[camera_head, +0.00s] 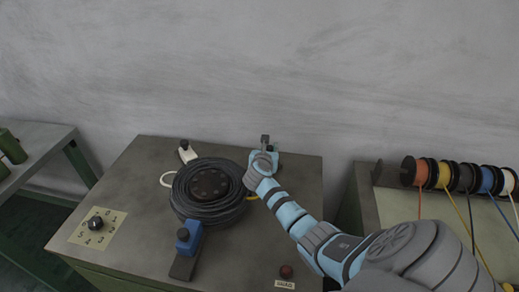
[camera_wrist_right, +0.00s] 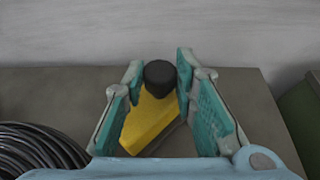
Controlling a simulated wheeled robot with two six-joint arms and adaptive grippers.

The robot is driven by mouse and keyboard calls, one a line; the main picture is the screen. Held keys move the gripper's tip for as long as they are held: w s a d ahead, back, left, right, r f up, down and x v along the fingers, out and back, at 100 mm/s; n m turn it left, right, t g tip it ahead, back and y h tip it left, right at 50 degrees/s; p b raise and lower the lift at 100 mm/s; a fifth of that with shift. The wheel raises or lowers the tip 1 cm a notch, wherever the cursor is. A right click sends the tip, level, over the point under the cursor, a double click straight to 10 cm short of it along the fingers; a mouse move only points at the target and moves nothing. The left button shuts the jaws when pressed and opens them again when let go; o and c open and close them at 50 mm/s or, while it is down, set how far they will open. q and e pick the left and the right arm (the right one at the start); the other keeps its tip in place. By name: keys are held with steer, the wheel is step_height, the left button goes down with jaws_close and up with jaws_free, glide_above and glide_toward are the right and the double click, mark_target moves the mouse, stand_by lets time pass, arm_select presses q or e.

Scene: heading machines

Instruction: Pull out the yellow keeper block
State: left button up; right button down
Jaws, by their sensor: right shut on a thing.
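The yellow keeper block (camera_wrist_right: 148,122) shows in the right wrist view, with a black round knob (camera_wrist_right: 160,76) at its far end. My right gripper (camera_wrist_right: 161,68) has its two teal-padded fingers on either side of the block and knob, and it is shut on the block. In the head view my right gripper (camera_head: 264,157) is at the back of the grey bench top, just right of the black cable coil, and it hides most of the block there. My left gripper is not in view.
The black cable coil (camera_head: 180,195) sits on the bench (camera_head: 130,180), with a blue-handled clamp (camera_head: 188,238) in front. A white-bodied part (camera_head: 187,152) stands behind it. A numbered dial plate (camera_head: 97,227) is at left, a red button (camera_head: 286,271) in front. Coloured wire spools (camera_head: 445,174) are at right.

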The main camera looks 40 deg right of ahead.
steer(key=shift+s+d+r, duration=0.1)
steer(key=shift+d, duration=0.85)
steer(key=c, duration=1.8)
jaws_free()
steer(key=o, duration=0.4)
steer(key=shift+o, duration=0.4)
steer(key=shift+d, duration=0.15)
steer(key=shift+s+a, duration=0.2)
steer(key=shift+a, duration=0.15)
steer(key=v, duration=1.1)
steer(key=shift+s+r, duration=0.1)
